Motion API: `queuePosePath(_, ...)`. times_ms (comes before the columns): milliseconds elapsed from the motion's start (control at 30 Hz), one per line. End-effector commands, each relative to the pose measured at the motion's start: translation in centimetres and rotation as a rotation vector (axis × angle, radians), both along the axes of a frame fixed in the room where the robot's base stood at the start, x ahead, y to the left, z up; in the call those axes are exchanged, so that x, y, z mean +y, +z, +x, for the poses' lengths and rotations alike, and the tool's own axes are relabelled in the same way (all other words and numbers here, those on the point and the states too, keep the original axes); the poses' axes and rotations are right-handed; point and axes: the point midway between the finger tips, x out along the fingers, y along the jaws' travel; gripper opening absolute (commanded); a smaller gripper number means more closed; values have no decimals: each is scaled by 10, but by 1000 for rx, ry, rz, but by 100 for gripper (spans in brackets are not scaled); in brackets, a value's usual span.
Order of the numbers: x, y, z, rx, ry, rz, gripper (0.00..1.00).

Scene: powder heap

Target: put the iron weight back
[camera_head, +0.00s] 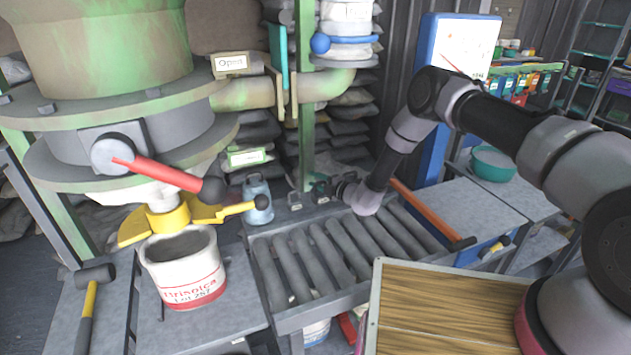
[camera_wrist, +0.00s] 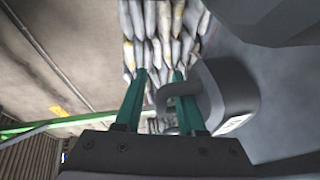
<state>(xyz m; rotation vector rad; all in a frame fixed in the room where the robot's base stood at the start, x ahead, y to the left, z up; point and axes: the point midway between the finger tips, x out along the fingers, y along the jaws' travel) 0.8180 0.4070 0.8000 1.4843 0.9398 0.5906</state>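The iron weight (camera_head: 258,203) is a grey-blue block with a loop handle on top and a pale label. In the wrist view the weight (camera_wrist: 228,92) fills the right side. Its handle (camera_wrist: 172,88) reaches into the area between the teal fingers, overlapping the right one. My gripper (camera_wrist: 160,75) is open, its fingers apart and closed on nothing. In the head view my gripper (camera_head: 318,188) is low, right of the weight. Whether a finger touches the handle is unclear.
The roller conveyor (camera_head: 340,255) lies below my gripper. A labelled bucket (camera_head: 187,275) stands under the hopper's yellow valve (camera_head: 170,222). A red lever (camera_head: 165,174) sticks out above. A wooden board (camera_head: 440,310) is front right; stacked sacks (camera_head: 350,115) stand behind.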

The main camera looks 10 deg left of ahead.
Motion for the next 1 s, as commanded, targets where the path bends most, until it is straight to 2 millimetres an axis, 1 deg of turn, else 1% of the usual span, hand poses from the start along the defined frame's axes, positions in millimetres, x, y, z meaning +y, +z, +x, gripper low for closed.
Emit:
queuePosePath(167,0,-1,-1,2,0,-2,45)
queuePosePath(267,-1,1,-1,2,-1,-3,45)
queuePosePath(367,-12,2,-6,4,-3,-3,45)
queuePosePath(467,-27,6,-17,6,-2,-2,45)
queuePosePath(700,-70,14,-44,4,-3,-1,45)
queuePosePath(800,-84,17,-54,3,-3,-2,45)
queuePosePath(1000,-98,20,-64,1,-1,0,45)
